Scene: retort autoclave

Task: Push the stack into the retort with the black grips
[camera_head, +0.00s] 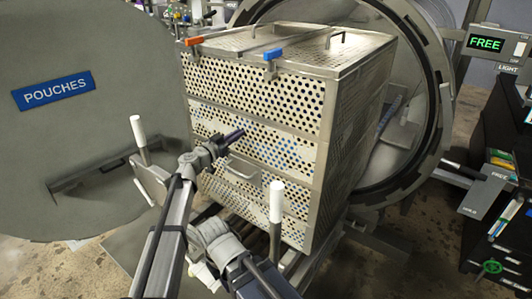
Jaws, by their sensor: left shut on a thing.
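The stack of perforated metal baskets (257,98) stands in front of the round opening of the retort (440,85), its far side at the mouth. It has a metal lid with an orange clip and a blue clip on its front edge. A metal handle (245,170) is on the near face. My left gripper (228,140) is in front of that face, shut on a dark bar-like thing that looks like a black grip (236,133). Whether the grip touches the stack I cannot tell. My right gripper does not show; only part of that arm appears low in the middle.
The open grey retort door (85,120), labelled POUCHES, fills the left. White-topped posts (277,202) rise near the stack's front. A green FREE display (485,43) and a black cabinet (495,170) stand at right. Some floor shows at lower right.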

